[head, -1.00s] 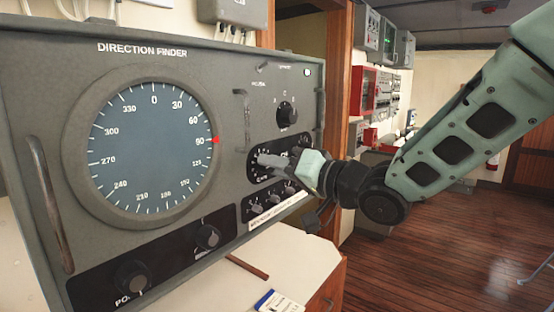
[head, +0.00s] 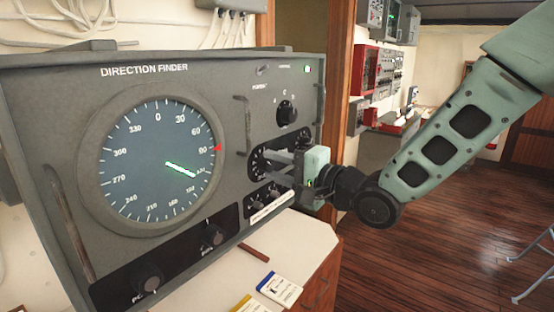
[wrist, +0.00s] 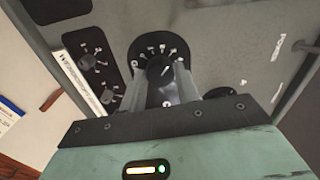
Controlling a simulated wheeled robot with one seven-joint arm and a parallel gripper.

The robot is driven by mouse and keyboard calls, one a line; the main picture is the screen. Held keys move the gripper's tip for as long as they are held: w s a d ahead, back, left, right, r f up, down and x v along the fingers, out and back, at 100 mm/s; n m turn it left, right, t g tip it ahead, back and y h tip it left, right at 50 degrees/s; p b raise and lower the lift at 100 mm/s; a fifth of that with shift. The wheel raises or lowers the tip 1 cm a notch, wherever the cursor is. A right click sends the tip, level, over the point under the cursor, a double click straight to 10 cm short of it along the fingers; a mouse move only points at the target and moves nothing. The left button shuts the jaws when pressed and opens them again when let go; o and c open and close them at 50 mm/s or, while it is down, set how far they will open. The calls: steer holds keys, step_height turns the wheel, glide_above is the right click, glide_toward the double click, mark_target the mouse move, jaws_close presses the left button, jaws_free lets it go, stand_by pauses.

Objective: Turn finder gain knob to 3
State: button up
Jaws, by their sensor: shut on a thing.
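The direction finder (head: 225,100) is a grey cabinet with a large round dial (head: 150,165), on which a bright green line shows. My gripper (head: 266,166) is at the right side of its front, fingers on a dark knob on a black scale plate. In the wrist view my gripper (wrist: 168,88) is shut on this dark knob (wrist: 160,70), one finger on each side. White marks ring the knob, and a pale pointer line on it points up and right. The numbers are too small to read surely, and I cannot read a gain label.
Small knobs (wrist: 90,60) sit on a black plate beside the held one. A selector knob (head: 287,112) is above, near a vertical handle (head: 246,125). Booklets (head: 280,289) lie on the white counter (head: 300,245) below. Wooden floor (head: 440,255) is open at right.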

steer(key=shift+m, duration=0.4)
steer(key=o, duration=1)
steer(key=shift+c, duration=0.2)
steer(key=b+v, duration=0.9)
steer(key=v, duration=0.8)
steer(key=shift+d+b, duration=0.2)
steer(key=shift+b, duration=0.15)
steer(key=shift+s+f, duration=0.1)
steer(key=shift+s, duration=0.05)
